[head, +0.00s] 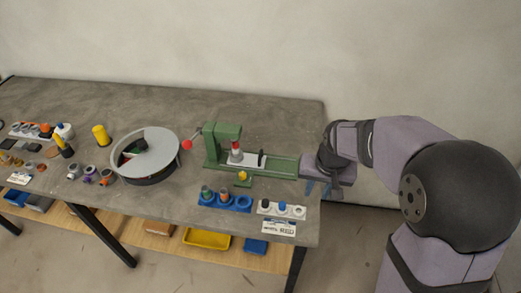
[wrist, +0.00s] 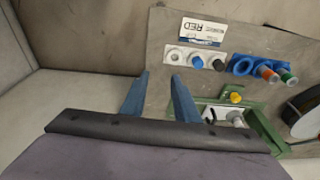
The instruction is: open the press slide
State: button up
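The green press (head: 226,134) stands near the right end of the table, with a green rail (head: 282,167) running right from its head. A white slide plate (head: 247,162) sits on the rail at the press head, with a red and white cylinder (head: 236,152) and a small black upright (head: 261,157) on it. The plate is partly seen in the wrist view (wrist: 222,116). My gripper (head: 318,189) is above the table's right edge, by the rail's right end, apart from the slide. In the wrist view its blue fingers (wrist: 159,76) are apart with nothing between them.
A yellow knob (head: 242,176) is at the press's front, and a red ball lever (head: 187,145) at its left. A blue holder (head: 225,203) and a white holder (head: 281,210) stand in front. A grey turntable (head: 158,145) is to the left. The table behind the press is clear.

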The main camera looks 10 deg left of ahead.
jog(key=w+a, duration=0.7)
jog(key=w, duration=0.1)
jog(key=t+y+p, duration=0.2)
send_near(260, 154)
jog(key=shift+p+x, duration=1.05)
jog(key=shift+x, duration=2.55)
jog(key=shift+s, duration=0.1)
grip_shut()
